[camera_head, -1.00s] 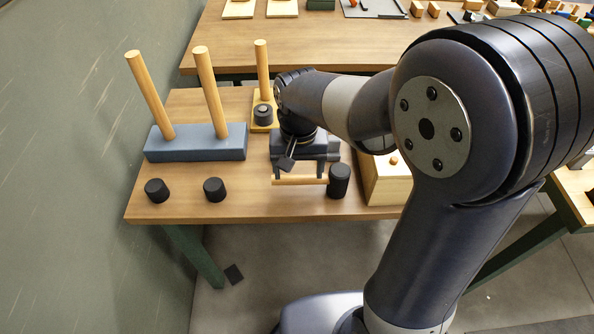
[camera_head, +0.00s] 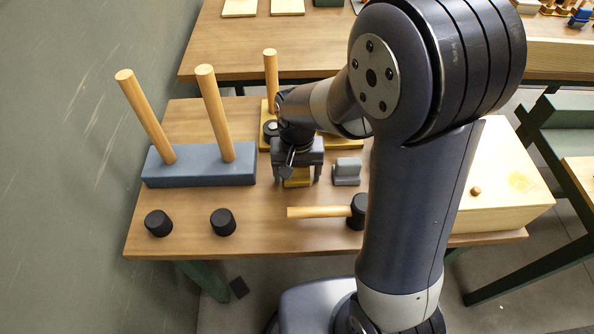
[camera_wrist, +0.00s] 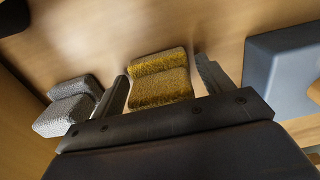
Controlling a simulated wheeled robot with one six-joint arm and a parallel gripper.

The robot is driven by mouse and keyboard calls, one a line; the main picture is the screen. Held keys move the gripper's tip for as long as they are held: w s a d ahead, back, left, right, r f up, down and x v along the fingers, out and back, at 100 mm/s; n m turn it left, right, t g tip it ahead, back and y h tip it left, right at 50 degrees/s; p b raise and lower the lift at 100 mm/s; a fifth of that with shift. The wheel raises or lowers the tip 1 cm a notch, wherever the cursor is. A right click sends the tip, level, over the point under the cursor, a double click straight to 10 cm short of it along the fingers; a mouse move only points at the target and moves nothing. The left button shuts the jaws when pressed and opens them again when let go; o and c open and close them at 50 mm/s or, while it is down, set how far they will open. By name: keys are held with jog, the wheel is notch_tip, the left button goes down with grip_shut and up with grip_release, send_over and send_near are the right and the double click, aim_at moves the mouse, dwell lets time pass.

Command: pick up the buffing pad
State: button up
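A yellow fuzzy pad (camera_wrist: 160,88) with a stepped shape lies on the table between the fingers of my gripper (camera_wrist: 162,70) in the wrist view. The fingers are apart, with a gap on each side of the pad. A similar grey pad (camera_wrist: 68,106) lies just outside the left finger. In the head view my gripper (camera_head: 297,180) points down over the yellow pad (camera_head: 297,182), which is partly hidden by it. The grey pad (camera_head: 347,170) stands to its right. The frames do not show which of the two is the buffing pad.
A mallet (camera_head: 318,212) lies in front of my gripper. A blue-grey block with two pegs (camera_head: 200,168) stands left, with two black cylinders (camera_head: 158,223) (camera_head: 222,222) before it. A wooden box (camera_head: 505,190) is at right. A yellow peg base (camera_head: 350,143) is behind.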

jog(key=c, duration=0.8)
notch_tip(320, 180, up, 10)
jog(key=shift+r+p, duration=0.1)
jog(key=shift+p, duration=0.3)
